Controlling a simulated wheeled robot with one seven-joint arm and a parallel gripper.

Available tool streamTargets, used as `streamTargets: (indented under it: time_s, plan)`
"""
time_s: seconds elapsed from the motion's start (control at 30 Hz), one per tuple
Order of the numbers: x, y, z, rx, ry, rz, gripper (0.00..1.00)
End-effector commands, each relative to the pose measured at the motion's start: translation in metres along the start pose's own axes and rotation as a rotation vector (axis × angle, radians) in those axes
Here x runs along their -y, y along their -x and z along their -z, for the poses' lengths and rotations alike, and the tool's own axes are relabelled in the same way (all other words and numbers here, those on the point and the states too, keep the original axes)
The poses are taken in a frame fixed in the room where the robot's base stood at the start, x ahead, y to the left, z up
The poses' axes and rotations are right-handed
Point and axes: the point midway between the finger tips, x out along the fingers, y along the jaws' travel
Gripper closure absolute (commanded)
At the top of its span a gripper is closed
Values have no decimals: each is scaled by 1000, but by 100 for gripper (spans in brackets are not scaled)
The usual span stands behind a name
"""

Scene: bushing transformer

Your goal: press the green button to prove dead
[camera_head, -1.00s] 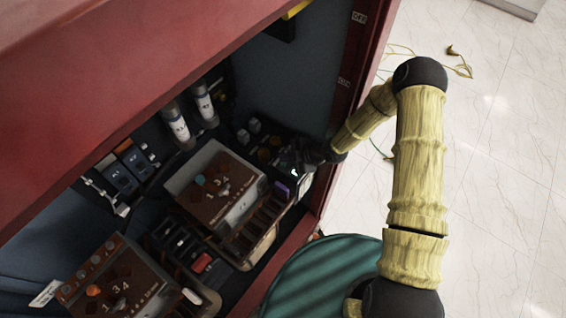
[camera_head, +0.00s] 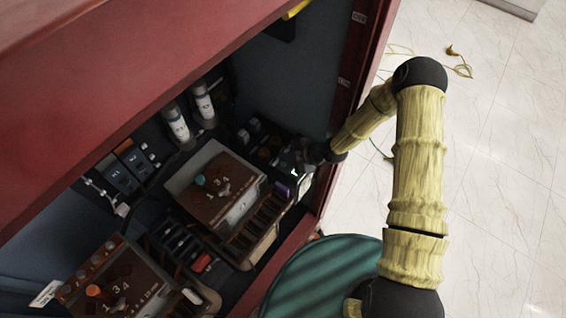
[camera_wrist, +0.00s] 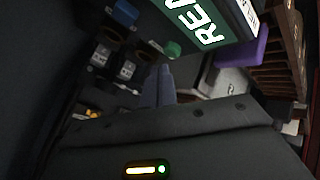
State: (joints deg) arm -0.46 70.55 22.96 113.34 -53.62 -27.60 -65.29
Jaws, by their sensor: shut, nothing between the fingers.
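A small green button (camera_wrist: 173,48) shows in the wrist view, just beyond the fingertips and beside a lit display. My gripper (camera_wrist: 160,72) is shut and empty, its grey fingers pointing toward the button. Whether the tips touch the button I cannot tell. In the head view my gripper (camera_head: 297,157) is inside the red cabinet, at the right end of the equipment. The green button is not distinguishable there.
A grey-framed brown panel (camera_head: 215,185) stands left of my gripper. The red cabinet edge (camera_head: 345,95) is close to my forearm.

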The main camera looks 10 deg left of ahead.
Motion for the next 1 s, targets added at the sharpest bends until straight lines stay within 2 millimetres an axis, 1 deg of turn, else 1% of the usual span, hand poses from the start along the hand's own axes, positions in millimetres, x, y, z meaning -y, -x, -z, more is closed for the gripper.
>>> streamTargets:
  time_s: [0.43,1.0]
  plan:
    - [5,-6,-4,0,0,0,100]
    - [5,-7,-5,0,0,0,100]
